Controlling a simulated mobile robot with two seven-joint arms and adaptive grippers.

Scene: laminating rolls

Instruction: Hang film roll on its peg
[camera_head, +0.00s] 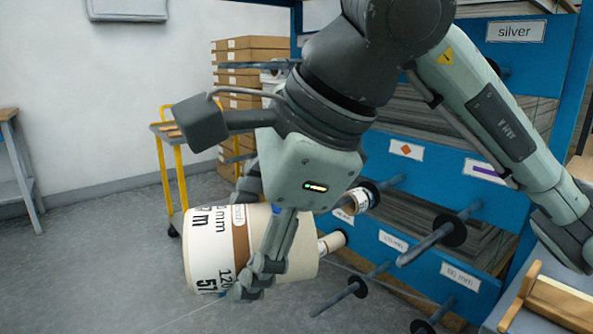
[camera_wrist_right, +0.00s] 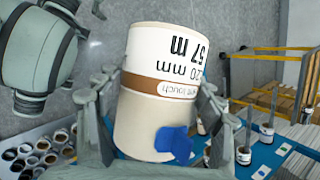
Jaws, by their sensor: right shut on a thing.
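The film roll (camera_head: 208,248) is a large cream cylinder with black print and a brown band. My right gripper (camera_head: 255,232) is shut across it and holds it in the air, lying roughly sideways, in front of the blue rack (camera_head: 460,170). In the wrist view, the roll (camera_wrist_right: 160,95) sits between the two fingers, with a blue patch near its lower end. Several dark pegs with round discs stick out from the rack, including a bare one (camera_head: 440,236) and a lower one (camera_head: 352,286). The roll is apart from these two. My left gripper is not in view.
A small roll (camera_head: 358,199) is on a peg behind my gripper. A yellow trolley (camera_head: 164,170) and stacked brown boxes (camera_head: 250,45) stand behind. A wooden tray (camera_head: 550,300) is at lower right. Open floor (camera_head: 90,270) lies to the left.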

